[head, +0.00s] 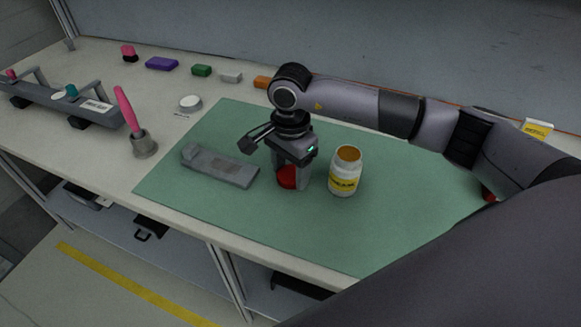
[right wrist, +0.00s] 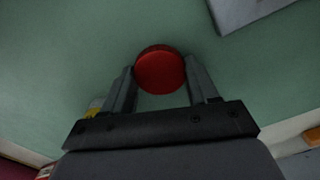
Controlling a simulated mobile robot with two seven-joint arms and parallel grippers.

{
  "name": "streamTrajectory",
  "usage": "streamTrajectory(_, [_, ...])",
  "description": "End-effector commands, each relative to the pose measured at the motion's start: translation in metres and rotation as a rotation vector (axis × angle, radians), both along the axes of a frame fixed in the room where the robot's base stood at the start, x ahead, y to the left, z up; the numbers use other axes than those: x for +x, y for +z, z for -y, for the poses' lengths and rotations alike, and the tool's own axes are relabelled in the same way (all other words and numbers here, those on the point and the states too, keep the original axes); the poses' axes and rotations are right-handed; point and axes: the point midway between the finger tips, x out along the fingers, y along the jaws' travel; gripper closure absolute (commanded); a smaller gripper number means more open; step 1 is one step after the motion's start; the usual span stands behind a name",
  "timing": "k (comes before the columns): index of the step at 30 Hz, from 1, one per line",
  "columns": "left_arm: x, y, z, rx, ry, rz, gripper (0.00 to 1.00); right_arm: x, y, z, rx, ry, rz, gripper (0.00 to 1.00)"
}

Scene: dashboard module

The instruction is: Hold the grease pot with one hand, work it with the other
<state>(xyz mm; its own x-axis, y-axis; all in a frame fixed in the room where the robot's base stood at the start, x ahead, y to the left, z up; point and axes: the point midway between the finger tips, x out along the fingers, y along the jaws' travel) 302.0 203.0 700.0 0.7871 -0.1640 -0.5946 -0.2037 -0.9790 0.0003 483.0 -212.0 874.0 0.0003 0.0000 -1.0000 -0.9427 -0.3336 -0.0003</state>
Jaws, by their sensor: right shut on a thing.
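The grease pot (head: 344,178) is a white jar with a yellow label. It stands upright on the green mat (head: 330,235), its mouth open and amber-brown inside. My right gripper (head: 288,176) is just left of the pot, pointing down, shut on a red round cap (right wrist: 161,71). The red cap also shows low between the fingers in the head view (head: 286,179). Whether the cap touches the mat is unclear. A yellow patch beside a finger in the right wrist view may be the pot's label. My left gripper is not in view.
A grey flat bracket (head: 218,166) lies left of my right gripper. A pink-handled brush (head: 126,108) stands in a grey cup (head: 144,147). A white disc (head: 190,101) and several coloured blocks lie behind. A grey rack (head: 65,100) is far left. The mat's front is clear.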

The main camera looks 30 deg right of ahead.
Motion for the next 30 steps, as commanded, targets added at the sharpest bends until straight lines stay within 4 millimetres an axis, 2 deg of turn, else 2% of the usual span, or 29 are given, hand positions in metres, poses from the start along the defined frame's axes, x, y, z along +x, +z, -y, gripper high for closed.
streamTrajectory(1, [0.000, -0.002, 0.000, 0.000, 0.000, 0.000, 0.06, 0.000, -0.001, 0.000, 0.000, 0.000, 0.000, 0.35])
streamTrajectory(3, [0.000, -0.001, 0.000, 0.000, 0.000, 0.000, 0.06, 0.000, -0.001, 0.000, 0.000, 0.000, 0.000, 0.16])
streamTrajectory(11, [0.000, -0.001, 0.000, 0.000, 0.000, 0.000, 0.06, 0.000, 0.000, 0.000, 0.000, 0.000, 0.000, 0.16])
streamTrajectory(16, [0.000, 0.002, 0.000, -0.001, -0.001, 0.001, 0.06, 0.001, 0.007, 0.000, 0.001, 0.000, 0.002, 0.16])
streamTrajectory(30, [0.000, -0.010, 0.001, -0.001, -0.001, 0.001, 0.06, 0.001, 0.101, 0.000, -0.001, -0.001, 0.004, 0.16])
